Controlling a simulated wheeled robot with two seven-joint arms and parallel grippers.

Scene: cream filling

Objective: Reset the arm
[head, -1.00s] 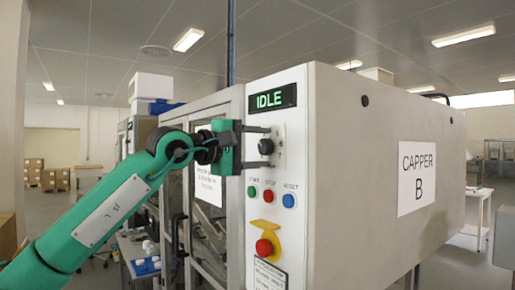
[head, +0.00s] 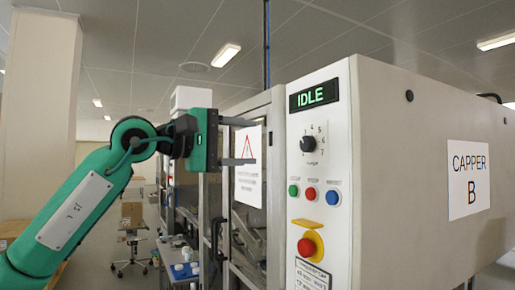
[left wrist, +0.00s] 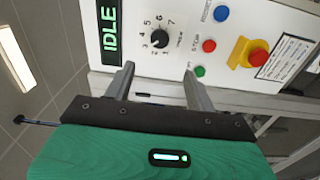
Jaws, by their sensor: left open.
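My left gripper (head: 240,142) is open and empty, left of the white control panel in the head view. In the left wrist view its two grey fingers (left wrist: 158,92) are spread, with the panel beyond them. The panel carries a black selector knob (head: 308,144) and an "IDLE" display (head: 313,95). Below the knob sit a green button (head: 293,190), a red button (head: 311,193) and a blue button (head: 333,196). The left gripper is apart from all of them. My right gripper is not in view.
The machine marked "CAPPER B" (head: 425,180) fills the right side. A red emergency button (head: 310,244) on yellow sits low on the panel. A glazed metal cabinet (head: 268,225) stands behind the gripper. A stool (head: 132,250) and a pillar (head: 45,120) are at left.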

